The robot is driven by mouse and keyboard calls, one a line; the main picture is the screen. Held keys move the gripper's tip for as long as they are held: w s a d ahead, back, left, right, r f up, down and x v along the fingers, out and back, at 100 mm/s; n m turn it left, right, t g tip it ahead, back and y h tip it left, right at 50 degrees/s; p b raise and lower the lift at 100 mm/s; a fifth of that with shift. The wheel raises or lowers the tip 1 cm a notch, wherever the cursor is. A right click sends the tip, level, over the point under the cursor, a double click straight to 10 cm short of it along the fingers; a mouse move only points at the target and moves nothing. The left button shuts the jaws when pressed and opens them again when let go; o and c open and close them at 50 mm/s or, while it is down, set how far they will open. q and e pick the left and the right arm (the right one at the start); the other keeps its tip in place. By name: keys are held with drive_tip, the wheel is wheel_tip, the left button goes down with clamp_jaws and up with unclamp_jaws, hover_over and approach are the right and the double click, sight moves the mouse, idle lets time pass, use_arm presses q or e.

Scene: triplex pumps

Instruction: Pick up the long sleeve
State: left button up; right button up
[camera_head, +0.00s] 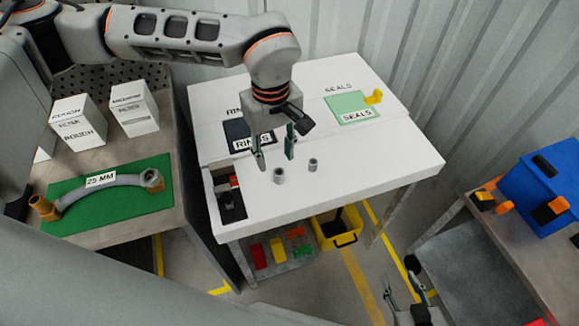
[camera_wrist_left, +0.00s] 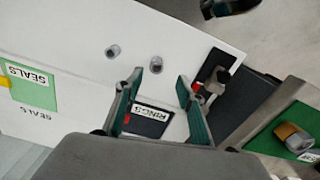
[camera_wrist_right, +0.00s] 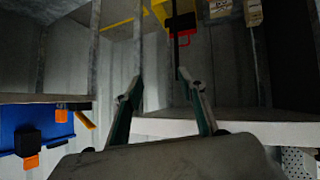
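Two small grey sleeves stand on the white table. The left one (camera_head: 279,175) looks slightly taller than the right one (camera_head: 313,164), though the difference is small. In the left wrist view the taller-looking sleeve (camera_wrist_left: 156,65) is just beyond the fingertips, and the other sleeve (camera_wrist_left: 112,51) is further left. My left gripper (camera_head: 276,156) is open and empty above the table, pointing down, near the taller-looking sleeve; its fingers also show in the left wrist view (camera_wrist_left: 160,78). My right gripper (camera_head: 401,284) is open and empty, low beyond the table's front right; it also shows in the right wrist view (camera_wrist_right: 160,80).
A dark RINGS mat (camera_head: 249,134) and a green SEALS mat (camera_head: 351,107) with a yellow part lie further back. A recessed bin (camera_head: 229,202) sits at the table's left edge. A side bench holds a hose on a green mat (camera_head: 110,194). A blue box (camera_head: 545,185) stands right.

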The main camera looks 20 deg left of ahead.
sight(278, 171)
use_arm(q)
wheel_tip(278, 171, down, 3)
drive_tip(key=shift+r, duration=0.2)
drive_tip(key=f, duration=0.3)
drive_tip(key=f+b, duration=0.1)
drive_tip(key=f, duration=0.1)
drive_tip(key=shift+w+d, duration=0.15)
drive_tip(key=shift+w, duration=0.2)
clamp_jaws()
